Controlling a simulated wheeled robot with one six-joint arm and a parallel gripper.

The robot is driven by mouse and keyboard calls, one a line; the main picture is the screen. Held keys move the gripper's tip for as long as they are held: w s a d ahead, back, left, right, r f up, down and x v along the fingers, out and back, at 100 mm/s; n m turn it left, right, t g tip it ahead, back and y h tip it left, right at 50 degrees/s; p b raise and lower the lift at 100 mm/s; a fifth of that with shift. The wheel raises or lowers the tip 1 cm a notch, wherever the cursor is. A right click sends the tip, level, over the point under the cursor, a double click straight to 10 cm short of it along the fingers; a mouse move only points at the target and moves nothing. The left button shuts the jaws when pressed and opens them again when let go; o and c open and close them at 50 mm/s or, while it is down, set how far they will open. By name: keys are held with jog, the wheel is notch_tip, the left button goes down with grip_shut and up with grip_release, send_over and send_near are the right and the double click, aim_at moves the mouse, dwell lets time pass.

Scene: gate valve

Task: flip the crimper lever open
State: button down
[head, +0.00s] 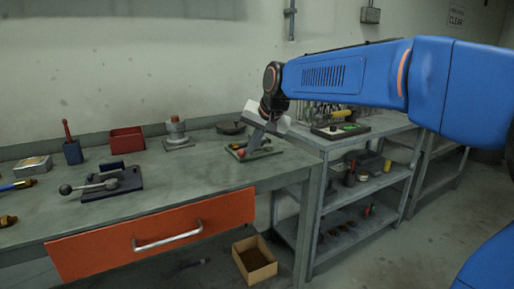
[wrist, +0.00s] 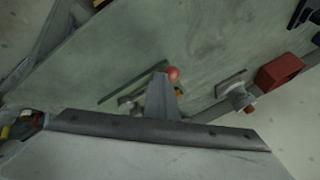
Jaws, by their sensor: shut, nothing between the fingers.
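A small bench device, which I take to be the crimper (head: 268,155), sits on a flat green-grey plate near the right end of the workbench. Its lever ends in a red ball knob (head: 241,153). The knob also shows in the wrist view (wrist: 173,73), just beyond and beside my fingertips. My gripper (head: 250,150) points down over the device, its fingers shut together and empty. In the wrist view the closed fingers (wrist: 162,82) cover part of the device and most of the lever. I cannot tell whether the fingers touch the lever.
A flanged valve-like part (head: 176,134), a red bin (head: 127,140) and a dark plate with a ball-ended handle (head: 105,184) stand to the left on the bench (head: 190,180). A shelf cart (head: 345,190) adjoins on the right. An orange drawer (head: 155,240) is below.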

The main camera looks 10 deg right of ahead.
jog(key=shift+w+a, duration=0.8)
dwell(0.4)
